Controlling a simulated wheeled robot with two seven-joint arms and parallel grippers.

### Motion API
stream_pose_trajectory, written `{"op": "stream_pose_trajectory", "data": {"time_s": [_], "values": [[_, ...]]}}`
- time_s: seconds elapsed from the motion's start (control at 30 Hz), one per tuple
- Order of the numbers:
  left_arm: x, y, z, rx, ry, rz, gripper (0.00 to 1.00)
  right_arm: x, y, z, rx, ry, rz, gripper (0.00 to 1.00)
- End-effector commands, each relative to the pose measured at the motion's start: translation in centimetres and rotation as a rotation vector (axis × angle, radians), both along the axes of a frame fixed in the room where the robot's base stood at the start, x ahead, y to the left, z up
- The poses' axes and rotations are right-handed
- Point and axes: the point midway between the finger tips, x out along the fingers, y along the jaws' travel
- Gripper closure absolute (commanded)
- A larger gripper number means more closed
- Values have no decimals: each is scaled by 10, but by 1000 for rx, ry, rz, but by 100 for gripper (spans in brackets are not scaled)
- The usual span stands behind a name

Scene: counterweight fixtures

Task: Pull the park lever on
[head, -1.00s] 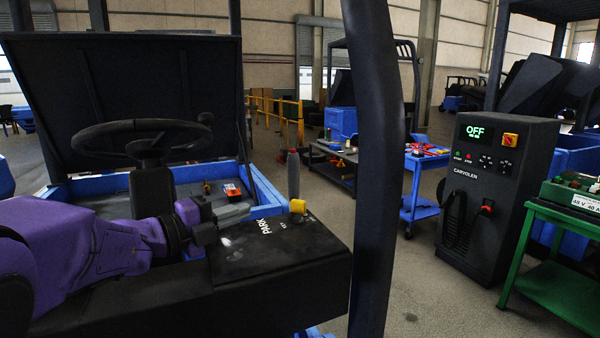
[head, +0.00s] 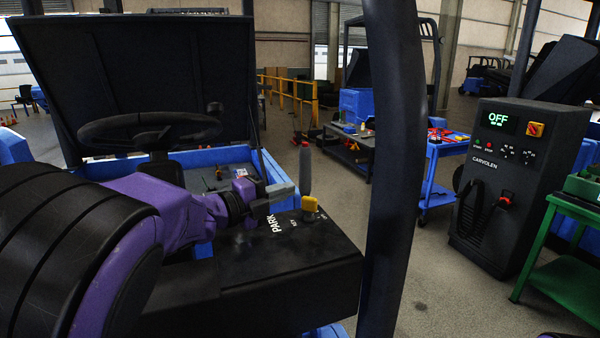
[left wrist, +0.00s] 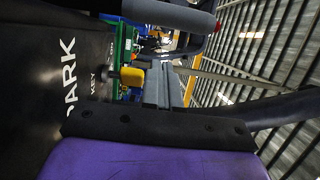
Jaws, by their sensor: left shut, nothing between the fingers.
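The park lever (head: 304,172), a thin post with a grey cylindrical grip, stands about upright at the far edge of the black console (head: 290,275) marked PARK. In the left wrist view its grey grip (left wrist: 168,13) crosses the top. A yellow key knob (head: 310,203) sits at the lever's foot and also shows in the left wrist view (left wrist: 131,77). My left gripper (head: 287,189) is shut and empty, just left of the lever in the head view. The wrist view shows a gap between its fingers (left wrist: 165,87) and the grip. My right gripper is out of view.
A dark roof post (head: 395,160) rises right of the console. The steering wheel (head: 150,128) and the raised black cover (head: 140,75) lie beyond my left arm. A charger cabinet (head: 515,180) reading OFF stands at right beside a green table (head: 575,240).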

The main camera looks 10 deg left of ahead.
Motion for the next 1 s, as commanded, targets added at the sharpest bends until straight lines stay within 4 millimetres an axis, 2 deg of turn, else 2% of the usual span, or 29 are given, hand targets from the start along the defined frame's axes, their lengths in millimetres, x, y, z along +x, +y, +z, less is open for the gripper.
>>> {"op": "stream_pose_trajectory", "data": {"time_s": [0.03,0.13,0.3,0.4,0.83,1.0], "values": [[9,-7,5,1,2,-3,100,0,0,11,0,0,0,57],[25,-20,4,-1,2,-2,100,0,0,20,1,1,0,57],[51,-14,3,-2,1,-1,100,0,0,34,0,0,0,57],[59,-13,2,-1,1,0,100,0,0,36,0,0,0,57],[62,-10,0,-2,2,3,100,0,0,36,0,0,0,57],[65,8,3,-24,31,23,100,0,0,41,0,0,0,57]]}}
